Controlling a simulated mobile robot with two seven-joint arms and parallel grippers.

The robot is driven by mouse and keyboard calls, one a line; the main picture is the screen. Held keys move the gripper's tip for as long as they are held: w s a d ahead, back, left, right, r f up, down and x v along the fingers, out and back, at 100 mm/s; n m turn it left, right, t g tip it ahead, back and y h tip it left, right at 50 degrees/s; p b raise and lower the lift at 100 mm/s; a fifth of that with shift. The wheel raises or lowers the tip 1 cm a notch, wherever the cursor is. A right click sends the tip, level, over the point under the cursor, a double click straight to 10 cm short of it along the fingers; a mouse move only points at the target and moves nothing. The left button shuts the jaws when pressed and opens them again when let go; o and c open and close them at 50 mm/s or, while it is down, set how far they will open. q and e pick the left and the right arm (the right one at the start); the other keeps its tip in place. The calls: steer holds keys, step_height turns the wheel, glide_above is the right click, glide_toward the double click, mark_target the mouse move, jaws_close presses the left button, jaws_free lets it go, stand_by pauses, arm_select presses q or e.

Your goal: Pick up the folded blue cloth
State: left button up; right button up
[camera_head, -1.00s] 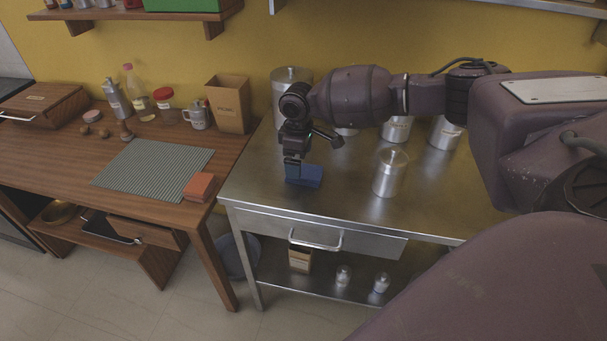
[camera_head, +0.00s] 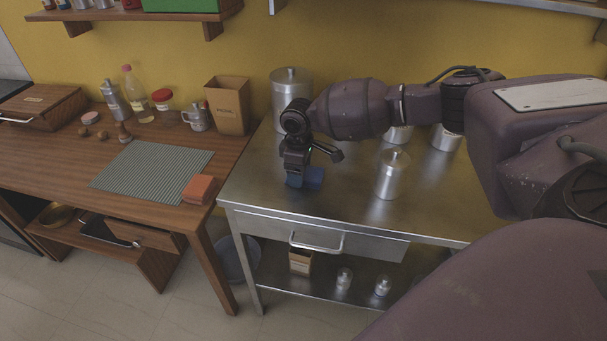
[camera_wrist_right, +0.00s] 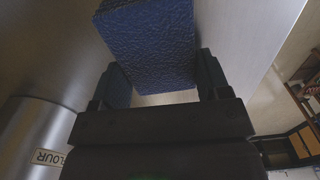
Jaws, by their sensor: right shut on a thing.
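The folded blue cloth (camera_head: 315,178) is on the steel table near its left end, partly hidden behind my right gripper (camera_head: 296,181). In the right wrist view the cloth (camera_wrist_right: 152,45) is a thick blue block with a textured surface. The two dark fingers of my right gripper (camera_wrist_right: 162,82) are on either side of it, shut on it. Whether the cloth touches the table is hard to tell. My left gripper is not in view.
A steel canister (camera_head: 391,174) stands right of the gripper, and a taller one (camera_head: 291,92) behind it. More canisters stand at the back. A wooden table (camera_head: 60,150) at left holds a striped mat (camera_head: 150,172) and an orange block (camera_head: 199,189). The steel front strip (camera_head: 340,213) is clear.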

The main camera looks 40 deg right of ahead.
arm_select(q)
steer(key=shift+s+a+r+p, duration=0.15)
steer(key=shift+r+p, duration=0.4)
steer(key=shift+p, duration=0.35)
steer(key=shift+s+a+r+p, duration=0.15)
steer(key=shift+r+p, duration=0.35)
steer(key=shift+p, duration=0.35)
arm_select(e)
step_height(320, 180, up, 20)
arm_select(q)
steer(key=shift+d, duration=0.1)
